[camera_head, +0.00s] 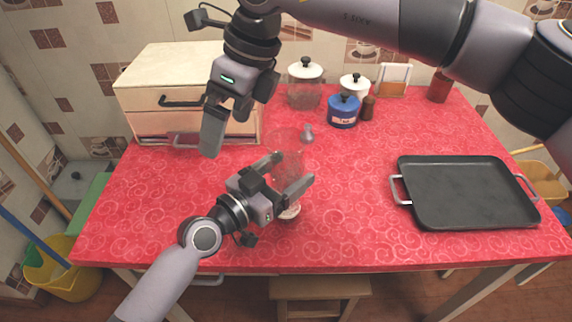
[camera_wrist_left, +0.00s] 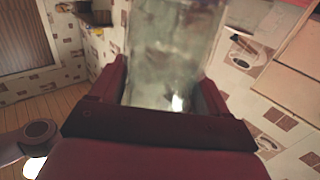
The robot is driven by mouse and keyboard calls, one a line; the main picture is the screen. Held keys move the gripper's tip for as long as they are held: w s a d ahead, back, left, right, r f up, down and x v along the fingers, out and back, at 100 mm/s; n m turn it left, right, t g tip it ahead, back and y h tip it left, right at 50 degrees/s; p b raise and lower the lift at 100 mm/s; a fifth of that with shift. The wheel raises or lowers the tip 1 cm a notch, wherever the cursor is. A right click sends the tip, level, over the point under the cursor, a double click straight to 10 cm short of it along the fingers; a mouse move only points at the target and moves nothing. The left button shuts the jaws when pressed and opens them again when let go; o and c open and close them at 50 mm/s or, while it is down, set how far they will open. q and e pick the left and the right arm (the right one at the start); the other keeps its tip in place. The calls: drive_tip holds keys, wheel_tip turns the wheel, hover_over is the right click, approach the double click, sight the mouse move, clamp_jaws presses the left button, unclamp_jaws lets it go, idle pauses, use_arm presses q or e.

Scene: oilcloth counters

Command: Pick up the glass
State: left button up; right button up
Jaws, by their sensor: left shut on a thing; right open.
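The clear glass (camera_head: 288,146) is upright or nearly so in the head view, between the fingers of my left gripper (camera_head: 296,169). My left gripper is shut on it. In the left wrist view the see-through glass (camera_wrist_left: 172,50) fills the gap between the two reddish-looking fingers (camera_wrist_left: 163,90). The gripper hides part of the glass's lower side, and I cannot tell whether its base touches the counter. My right gripper (camera_head: 228,128) is open and empty, above the left part of the counter in front of the drawer box.
A black tray (camera_head: 465,190) with metal handles lies at right on the red counter (camera_head: 350,225). A cream drawer box (camera_head: 150,78) stands back left. Lidded jars (camera_head: 305,92), a blue canister (camera_head: 343,113) and a small shaker (camera_head: 307,134) stand behind. The front middle is clear.

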drive_tip(key=s+a+r+n+g+y, duration=0.1)
drive_tip(key=s+a+n+y, duration=0.3)
drive_tip(key=a, duration=0.3)
drive_tip(key=s+a+r+n+g+y, duration=0.1)
drive_tip(key=s+a+y, duration=0.3)
drive_tip(key=a+y, duration=0.15)
wheel_tip(320, 180, up, 9)
drive_tip(key=s+a+m+t+y, duration=0.2)
drive_tip(key=m+t+y, duration=0.1)
drive_tip(key=t+y, duration=0.4)
drive_tip(key=w+d+f+m+t+h, duration=0.1)
drive_tip(key=w+d+m+t+h, duration=0.4)
drive_tip(key=d+m+t+h, duration=0.65)
drive_tip(key=m+g+h, duration=0.2)
drive_tip(key=m+h, duration=0.3)
drive_tip(key=h, duration=0.4)
approach(286, 139)
drive_tip(key=w, duration=0.1)
drive_tip(key=shift+x, duration=3)
drive_tip(key=shift+f, duration=0.1)
drive_tip(key=shift+s, duration=0.1)
drive_tip(key=shift+c, duration=0.3)
